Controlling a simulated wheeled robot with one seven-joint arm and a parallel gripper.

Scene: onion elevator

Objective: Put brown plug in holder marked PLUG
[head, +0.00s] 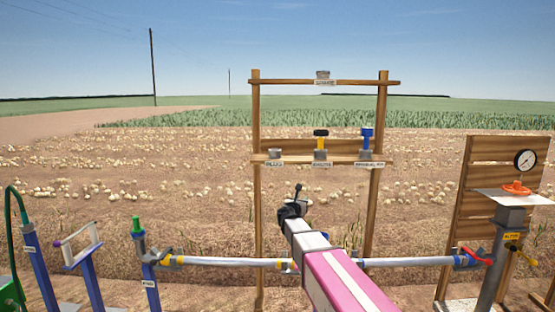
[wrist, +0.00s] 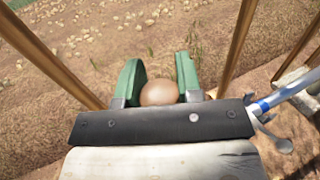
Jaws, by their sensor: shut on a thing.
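My gripper (head: 297,194) is in front of the wooden rack, below its shelf. In the wrist view its two green fingers (wrist: 158,82) are shut on the brown plug (wrist: 158,93), whose rounded brown top shows between them. The plug cannot be made out in the head view. On the rack's shelf, the left grey holder (head: 274,154) looks empty. The middle holder (head: 320,155) bears a black and yellow piece, and the right holder (head: 366,155) a blue piece. Another grey holder (head: 323,75) is on the top bar. The labels are too small to read surely.
The wooden rack (head: 256,200) has two upright posts. A grey pipe (head: 225,261) runs low behind my arm. Blue stands (head: 150,285) are at the left. A wooden panel with a gauge (head: 525,160) and an orange handwheel (head: 516,188) stand at the right.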

